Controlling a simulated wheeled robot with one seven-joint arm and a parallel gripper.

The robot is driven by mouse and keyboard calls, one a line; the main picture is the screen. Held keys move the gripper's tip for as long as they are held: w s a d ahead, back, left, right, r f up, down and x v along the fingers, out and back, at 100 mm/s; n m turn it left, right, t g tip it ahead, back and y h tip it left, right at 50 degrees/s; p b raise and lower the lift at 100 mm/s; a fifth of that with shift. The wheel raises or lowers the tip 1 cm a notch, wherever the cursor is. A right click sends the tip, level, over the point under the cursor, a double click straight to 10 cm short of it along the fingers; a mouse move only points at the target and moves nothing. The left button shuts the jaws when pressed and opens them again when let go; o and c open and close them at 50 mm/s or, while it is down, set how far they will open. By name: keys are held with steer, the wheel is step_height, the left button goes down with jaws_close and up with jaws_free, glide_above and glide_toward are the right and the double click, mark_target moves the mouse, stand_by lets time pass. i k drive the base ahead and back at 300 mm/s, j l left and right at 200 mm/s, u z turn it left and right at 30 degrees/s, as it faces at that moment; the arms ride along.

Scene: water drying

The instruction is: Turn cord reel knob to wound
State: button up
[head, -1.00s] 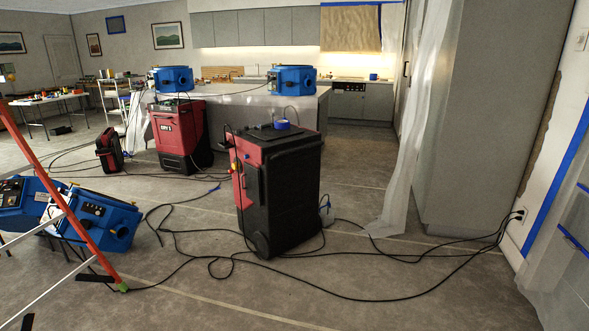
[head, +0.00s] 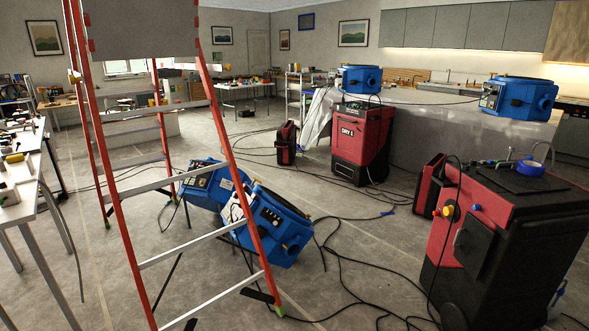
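No part is clearly recognisable as the cord reel knob. The near red and black machine (head: 535,235) stands at the right, cut off by the lower edge. Its red side carries a round yellow part (head: 448,211), a small blue part (head: 476,208) and a dark box-like panel (head: 474,246). A black cord hangs down this side. A blue ring-shaped roll (head: 530,167) sits on its top. I cannot tell whether any of these is the knob, or how it is set. My gripper is not in view.
An orange stepladder (head: 228,150) stands in front at the left, before two blue air movers (head: 272,222). Black cords lie on the floor around the near machine. Another red machine (head: 362,140) stands farther back. A worktable (head: 25,190) is at the left edge.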

mark_target(448, 211)
steer(key=i+j+u, duration=0.1)
steer(key=i+u, duration=0.25)
steer(key=i, duration=1.35)
steer(key=z, duration=0.4)
steer(key=i+z, duration=0.1)
steer(key=z, duration=0.3)
steer(key=j+z, duration=0.1)
steer(key=z, duration=0.3)
steer(key=i+j+z, duration=0.1)
steer(key=z, duration=0.25)
steer(key=i+j+u, duration=0.2)
steer(key=i, duration=0.4)
steer(key=i+j+u, duration=0.15)
steer(key=i, duration=0.45)
steer(key=i+j+u, duration=0.2)
steer(key=i, duration=0.4)
